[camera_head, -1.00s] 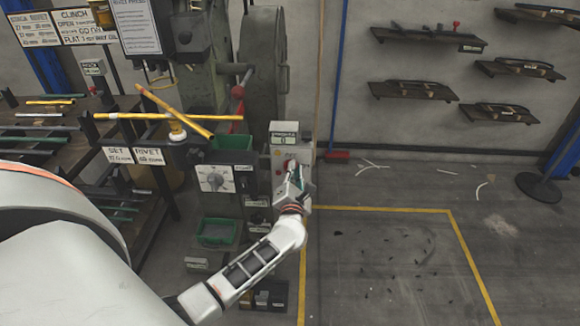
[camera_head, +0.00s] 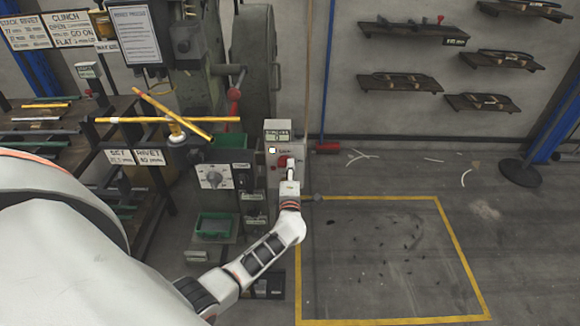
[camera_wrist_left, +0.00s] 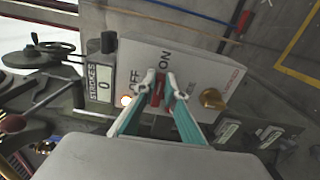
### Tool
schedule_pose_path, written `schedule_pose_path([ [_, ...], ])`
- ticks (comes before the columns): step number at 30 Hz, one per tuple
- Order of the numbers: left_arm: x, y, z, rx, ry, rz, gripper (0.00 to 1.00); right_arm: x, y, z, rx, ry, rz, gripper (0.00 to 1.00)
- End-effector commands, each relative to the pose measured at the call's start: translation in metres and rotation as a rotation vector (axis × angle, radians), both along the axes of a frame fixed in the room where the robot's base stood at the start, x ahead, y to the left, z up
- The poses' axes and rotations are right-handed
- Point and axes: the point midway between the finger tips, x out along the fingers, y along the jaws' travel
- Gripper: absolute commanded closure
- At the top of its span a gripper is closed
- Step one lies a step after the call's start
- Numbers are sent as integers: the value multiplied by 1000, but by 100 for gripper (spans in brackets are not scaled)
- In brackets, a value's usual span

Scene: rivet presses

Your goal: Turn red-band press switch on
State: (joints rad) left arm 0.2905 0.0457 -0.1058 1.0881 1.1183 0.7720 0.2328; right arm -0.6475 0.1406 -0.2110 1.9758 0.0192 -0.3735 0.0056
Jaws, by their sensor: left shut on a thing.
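The grey control box (camera_head: 277,131) with a strokes counter stands beside the press (camera_head: 195,70). In the left wrist view its face (camera_wrist_left: 190,62) carries OFF and ON lettering, a counter reading 0 and a brass-coloured knob (camera_wrist_left: 212,98). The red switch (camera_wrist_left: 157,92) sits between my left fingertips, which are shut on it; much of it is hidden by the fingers. In the head view my left gripper (camera_head: 290,165) reaches the box front, and red of the switch (camera_head: 282,161) shows beside it. A small lamp (camera_wrist_left: 126,100) on the box glows. My right gripper is not in view.
A dial box (camera_head: 212,178) and a green bin (camera_head: 214,225) stand left of my left arm. Wall shelves (camera_head: 400,82) hang at the right. The floor inside the yellow outline (camera_head: 390,199) is clear apart from scraps.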

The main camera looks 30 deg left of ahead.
Motion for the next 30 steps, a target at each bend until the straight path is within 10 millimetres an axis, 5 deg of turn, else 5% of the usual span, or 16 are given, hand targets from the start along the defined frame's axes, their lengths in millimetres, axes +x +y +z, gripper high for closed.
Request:
schedule_pose_path([
  [19, -1, 0, -3, 39, 28, 1, 100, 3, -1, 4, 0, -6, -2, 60],
  [21, -1, 0, -3, 39, 28, 1, 72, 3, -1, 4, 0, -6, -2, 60],
  [30, 0, 0, -2, 39, 25, 1, 72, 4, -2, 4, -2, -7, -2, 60],
])
